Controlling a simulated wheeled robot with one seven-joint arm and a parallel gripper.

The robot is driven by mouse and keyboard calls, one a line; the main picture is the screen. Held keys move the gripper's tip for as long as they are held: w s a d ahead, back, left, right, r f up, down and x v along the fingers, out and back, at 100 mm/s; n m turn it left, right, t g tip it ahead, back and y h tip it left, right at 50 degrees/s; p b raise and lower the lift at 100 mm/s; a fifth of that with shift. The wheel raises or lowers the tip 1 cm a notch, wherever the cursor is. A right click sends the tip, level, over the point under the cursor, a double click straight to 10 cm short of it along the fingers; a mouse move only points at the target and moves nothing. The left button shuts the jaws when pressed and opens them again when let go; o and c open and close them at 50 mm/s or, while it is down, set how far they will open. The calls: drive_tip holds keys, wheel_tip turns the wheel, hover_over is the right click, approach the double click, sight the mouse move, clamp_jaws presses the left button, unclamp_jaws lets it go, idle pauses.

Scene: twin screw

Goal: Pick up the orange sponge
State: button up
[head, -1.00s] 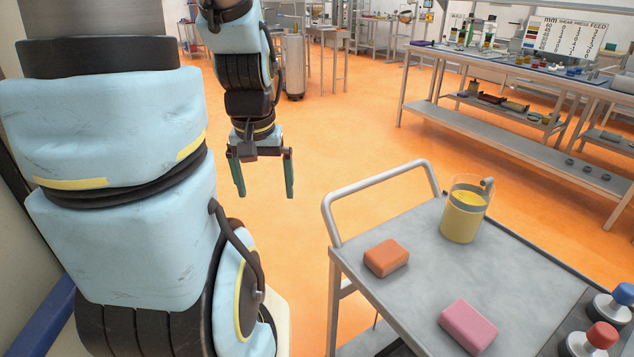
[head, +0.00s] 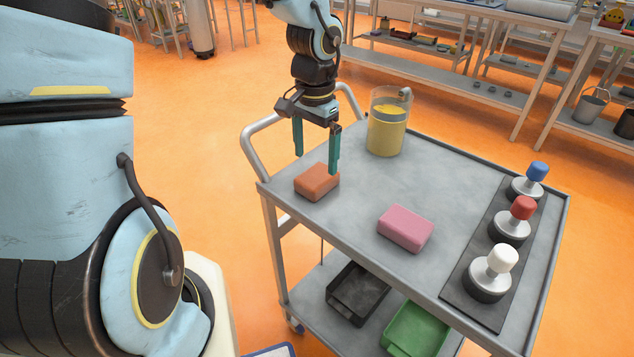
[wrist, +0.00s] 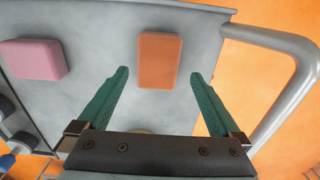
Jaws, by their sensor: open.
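The orange sponge (head: 317,182) lies flat on the cart's grey top, near its left corner by the handle. My gripper (head: 316,163) is open and empty, above and close to the sponge. In the head view its right finger overlaps the sponge's far right edge. In the wrist view the sponge (wrist: 160,60) sits beyond the fingertips and between their lines, nearer the middle of the picture. My gripper's green fingers (wrist: 160,74) stand wide apart on either side. I see no contact with the sponge.
A pink sponge (head: 405,228) lies to the right of the orange one. A beaker of yellow liquid (head: 387,125) stands behind. Blue, red and white knobs (head: 498,262) line the right side. The cart's tubular handle (head: 262,133) rises at left, close to my gripper.

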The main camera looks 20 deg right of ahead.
sight(317, 174)
drive_tip(key=shift+s+d+f, duration=0.1)
drive_tip(key=shift+d+f, duration=0.05)
drive_tip(key=shift+f, duration=2.85)
drive_tip(key=shift+c, duration=0.4)
